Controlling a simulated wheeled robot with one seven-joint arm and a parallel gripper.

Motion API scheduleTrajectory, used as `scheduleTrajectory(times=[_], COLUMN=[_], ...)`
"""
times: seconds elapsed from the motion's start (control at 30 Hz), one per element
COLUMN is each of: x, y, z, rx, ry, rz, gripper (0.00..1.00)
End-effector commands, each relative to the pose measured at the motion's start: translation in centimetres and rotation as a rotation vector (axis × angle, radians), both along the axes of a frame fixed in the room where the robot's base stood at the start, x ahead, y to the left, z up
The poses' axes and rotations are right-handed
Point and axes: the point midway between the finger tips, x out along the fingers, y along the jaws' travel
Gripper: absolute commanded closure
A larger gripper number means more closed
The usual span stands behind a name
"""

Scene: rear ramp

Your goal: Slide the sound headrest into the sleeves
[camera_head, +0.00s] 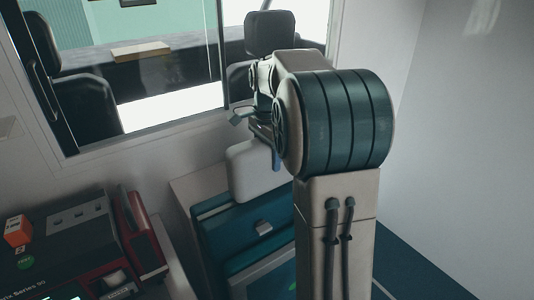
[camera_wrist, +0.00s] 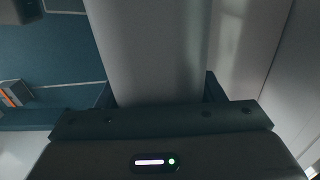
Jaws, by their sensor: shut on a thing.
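My gripper (camera_head: 262,130) is in front of the wall below the window, partly hidden by my own arm. A pale grey padded block (camera_head: 257,172), which looks like the headrest, hangs below it. In the wrist view the dark fingers of my gripper (camera_wrist: 160,98) stand on both sides of a broad pale grey piece (camera_wrist: 150,50), shut on it. I see no headrest posts. I cannot make out the sleeves in either view. A small blue part (camera_head: 276,159) shows beside the block; I cannot tell what it belongs to.
A teal-fronted cabinet (camera_head: 245,222) with a grey latch stands under the pale block. Red-and-grey equipment (camera_head: 85,245) with an orange box (camera_head: 17,231) is at left. Behind the window, a dark seat headrest (camera_head: 270,33) shows. Teal floor (camera_head: 415,265) is clear at right.

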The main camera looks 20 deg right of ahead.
Motion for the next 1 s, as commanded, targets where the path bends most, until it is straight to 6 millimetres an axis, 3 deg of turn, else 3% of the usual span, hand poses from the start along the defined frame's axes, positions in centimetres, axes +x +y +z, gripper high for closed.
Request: scheduleTrajectory(times=[0.13,0.17,0.23,0.53,0.67,1.0], x=[0.0,0.0,0.0,0.0,0.1,0.1], y=[0.0,0.0,0.0,0.0,0.0,0.0], z=[-0.4,-0.3,-0.2,-0.3,0.7,8.1], rx=[-0.001,-0.001,-0.001,0.000,-0.001,-0.001], ry=[-0.002,-0.002,-0.002,0.001,-0.002,-0.005], rz=[0.000,0.000,0.000,0.000,0.000,0.000], gripper=[0.81,0.33,0.13,0.13,0.13,0.13])
